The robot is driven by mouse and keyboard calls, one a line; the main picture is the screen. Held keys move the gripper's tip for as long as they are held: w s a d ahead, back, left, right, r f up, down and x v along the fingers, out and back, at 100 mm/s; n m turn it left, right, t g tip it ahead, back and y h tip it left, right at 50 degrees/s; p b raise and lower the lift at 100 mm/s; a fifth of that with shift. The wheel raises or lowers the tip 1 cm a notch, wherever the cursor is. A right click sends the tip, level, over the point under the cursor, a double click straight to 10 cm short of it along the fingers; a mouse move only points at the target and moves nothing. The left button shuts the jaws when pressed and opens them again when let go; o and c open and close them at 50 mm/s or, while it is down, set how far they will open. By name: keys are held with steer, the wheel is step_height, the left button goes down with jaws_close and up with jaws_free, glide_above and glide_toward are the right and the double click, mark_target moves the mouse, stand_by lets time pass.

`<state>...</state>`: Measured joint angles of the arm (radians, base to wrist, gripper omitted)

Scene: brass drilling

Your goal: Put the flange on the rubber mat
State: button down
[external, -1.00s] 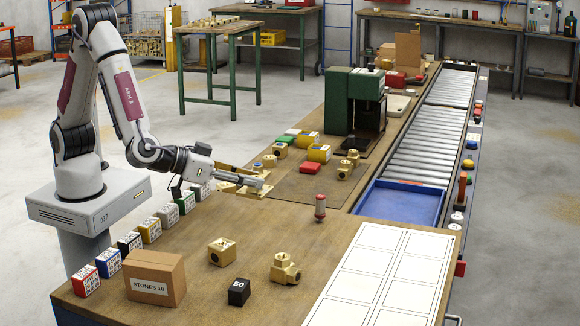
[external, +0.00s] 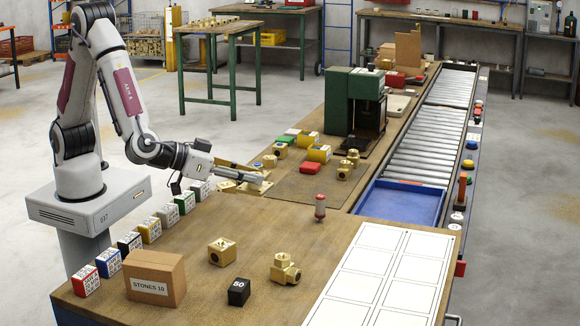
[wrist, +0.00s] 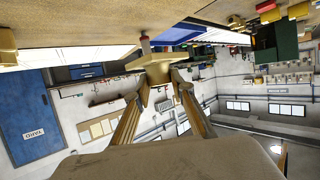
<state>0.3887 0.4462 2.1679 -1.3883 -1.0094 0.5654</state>
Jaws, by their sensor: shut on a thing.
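My gripper (external: 258,179) reaches over the bench just left of the dark rubber mat (external: 298,188). It is shut on a brass piece, which I take to be the flange. In the wrist view the brass flange (wrist: 158,66) sits between the two fingertips, a wide plate with a narrower part. In the external view the fingers partly hide it, and I cannot tell its exact height above the bench. The mat's front part is bare.
A red-and-grey cylinder (external: 320,207) stands by the mat's front right corner. Several brass fittings and coloured blocks (external: 319,153) stand at the mat's back, near a green machine (external: 352,100). A blue tray (external: 400,203) is to the right. Numbered blocks line the left edge.

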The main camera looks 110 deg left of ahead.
steer(key=shift+r, duration=0.1)
steer(key=w+a+f+n+g+y, duration=0.1)
steer(key=a+f+n, duration=0.15)
steer(key=a, duration=1.45)
steer(key=w+a+f+n+g+y, duration=0.15)
steer(key=a+f, duration=0.25)
steer(key=a, duration=1.3)
steer(key=w+m, duration=0.1)
steer(key=w+a+m+t+h, duration=0.1)
steer(key=w, duration=0.1)
steer(key=w+f+m+t+h, duration=0.1)
steer(key=shift+w+a, duration=0.3)
steer(key=shift+a, duration=0.1)
steer(key=shift+f, duration=3.05)
